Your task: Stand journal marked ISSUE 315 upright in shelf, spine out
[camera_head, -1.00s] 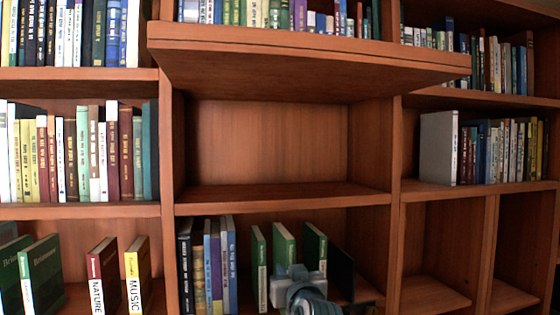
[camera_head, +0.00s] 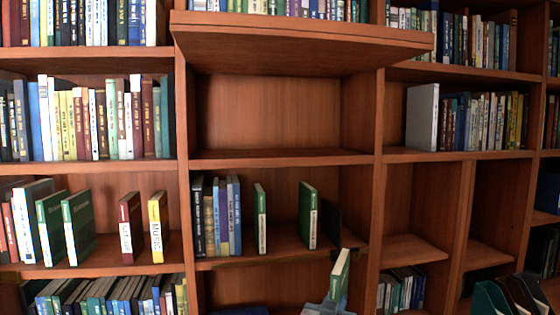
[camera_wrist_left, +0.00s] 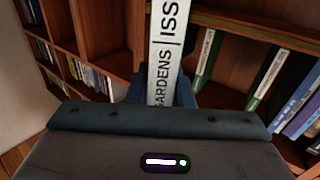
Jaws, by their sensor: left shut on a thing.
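My left gripper (camera_head: 330,302) is at the bottom of the head view, shut on a green journal with a white spine (camera_head: 340,274). It holds the journal tilted, in front of the lower middle shelf. In the left wrist view the white spine (camera_wrist_left: 166,55) faces the camera and reads "GARDENS" and "ISS"; the issue number is out of sight. Two other green journals with white spines stand on the lower middle shelf, one beside the book row (camera_head: 261,218) and one further right (camera_head: 307,215). The shelf compartment (camera_head: 268,112) above is empty. My right gripper is not in view.
A row of books (camera_head: 217,215) fills the left of the lower middle shelf. A dark upright piece (camera_head: 332,226) stands at its right. A yellow MUSIC book (camera_head: 158,227) stands in the left bay. Free room shows between the two green journals.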

